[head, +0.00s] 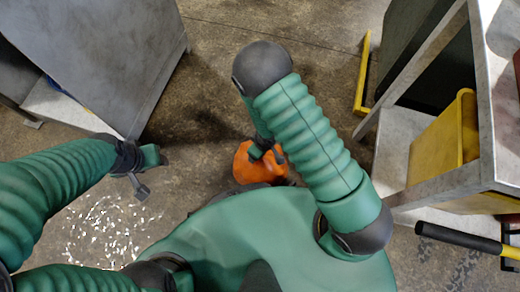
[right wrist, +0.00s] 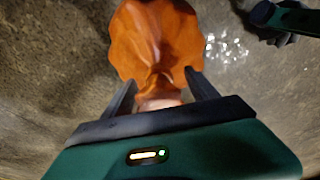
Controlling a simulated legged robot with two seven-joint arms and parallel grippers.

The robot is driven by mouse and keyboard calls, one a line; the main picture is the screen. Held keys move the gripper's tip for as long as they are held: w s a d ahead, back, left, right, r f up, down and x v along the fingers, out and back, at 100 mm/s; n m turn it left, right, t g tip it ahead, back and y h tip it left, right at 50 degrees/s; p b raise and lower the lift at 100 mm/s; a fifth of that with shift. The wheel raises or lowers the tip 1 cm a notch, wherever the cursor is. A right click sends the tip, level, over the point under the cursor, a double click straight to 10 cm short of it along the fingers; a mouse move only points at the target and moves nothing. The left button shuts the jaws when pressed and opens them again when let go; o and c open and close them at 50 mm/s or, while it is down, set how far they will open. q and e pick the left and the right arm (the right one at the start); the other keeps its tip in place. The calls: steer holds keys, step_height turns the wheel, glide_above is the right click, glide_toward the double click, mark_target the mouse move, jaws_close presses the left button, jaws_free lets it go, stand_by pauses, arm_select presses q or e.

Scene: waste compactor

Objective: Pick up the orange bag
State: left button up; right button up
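The orange bag (head: 246,167) rests on the floor in the head view, partly hidden by my right arm and gripper (head: 266,150). In the right wrist view the crumpled bag (right wrist: 157,40) fills the top middle, its gathered neck lying between the two dark fingers of my right gripper (right wrist: 160,84). These fingers are spread, one on each side of the neck, with what looks like a small gap. My left gripper (head: 146,178) hangs empty to the left of the bag, and its finger opening is unclear. It also shows in the right wrist view (right wrist: 280,22).
A grey metal cabinet (head: 120,50) stands at upper left. A metal frame (head: 440,185) with a yellow panel (head: 442,140) stands at right, and a yellow-black handle (head: 465,240) juts in below. White scraps (head: 105,230) lie on the floor at lower left.

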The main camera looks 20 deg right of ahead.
jaws_close()
steer(key=shift+r, duration=0.1)
stand_by(0.5)
